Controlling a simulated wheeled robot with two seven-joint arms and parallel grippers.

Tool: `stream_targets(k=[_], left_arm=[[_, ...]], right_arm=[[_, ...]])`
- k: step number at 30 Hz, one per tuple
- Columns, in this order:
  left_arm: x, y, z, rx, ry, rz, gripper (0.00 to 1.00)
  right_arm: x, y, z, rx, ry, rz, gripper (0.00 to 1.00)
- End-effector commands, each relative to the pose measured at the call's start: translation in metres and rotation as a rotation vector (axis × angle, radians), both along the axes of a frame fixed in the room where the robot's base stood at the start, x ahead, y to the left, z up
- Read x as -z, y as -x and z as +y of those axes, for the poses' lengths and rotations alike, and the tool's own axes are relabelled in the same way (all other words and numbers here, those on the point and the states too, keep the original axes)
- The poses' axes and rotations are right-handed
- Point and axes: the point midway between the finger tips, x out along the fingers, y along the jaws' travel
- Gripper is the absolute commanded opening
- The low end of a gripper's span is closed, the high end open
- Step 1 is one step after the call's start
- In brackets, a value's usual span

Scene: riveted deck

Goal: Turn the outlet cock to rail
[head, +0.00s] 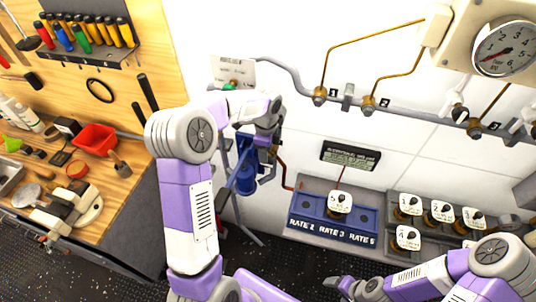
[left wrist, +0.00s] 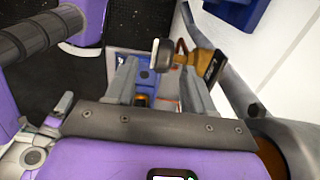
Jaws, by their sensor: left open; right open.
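A brass cock (left wrist: 204,64) with a dark-and-white handle end (left wrist: 162,54) shows in the left wrist view, just beyond my left gripper (left wrist: 159,74). Its fingers are apart, and the handle end appears between and beyond their tips; I cannot tell whether they touch. In the head view my left gripper (head: 267,143) is by the wall above a blue cylinder (head: 246,172), and my own arm hides the cock. I cannot read a rail mark. My right gripper (head: 338,286) is open and empty, low at the bottom.
A grey pipe (head: 285,68) runs along the wall under a white plate (head: 232,71), with a green knob (head: 228,87) below. A blue rate panel (head: 333,218) and several numbered white tags stand at right. A pressure gauge (head: 504,48) is top right. A wooden workbench (head: 108,212) is left.

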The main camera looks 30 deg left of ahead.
Motion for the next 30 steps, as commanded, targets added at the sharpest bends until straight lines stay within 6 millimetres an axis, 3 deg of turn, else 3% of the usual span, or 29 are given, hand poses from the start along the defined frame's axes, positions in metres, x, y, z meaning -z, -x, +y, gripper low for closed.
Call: stream_targets(k=[3, 9, 19, 30], left_arm=[[0.021, 0.001, 0.000, 0.000, 0.001, 0.006, 0.53], [0.042, 0.000, -0.001, -0.001, 0.001, 0.002, 0.53], [0.046, 0.000, 0.000, -0.001, 0.001, 0.001, 0.53], [0.046, 0.000, 0.000, -0.001, 0.001, 0.000, 0.02]], right_arm=[[-0.002, 0.000, 0.000, 0.000, 0.000, -0.001, 0.76], [-0.003, -0.001, 0.000, 0.000, 0.001, -0.003, 0.76], [-0.004, -0.001, 0.000, 0.000, 0.000, -0.002, 0.76], [-0.004, -0.001, 0.000, 0.000, 0.000, -0.002, 0.76]])
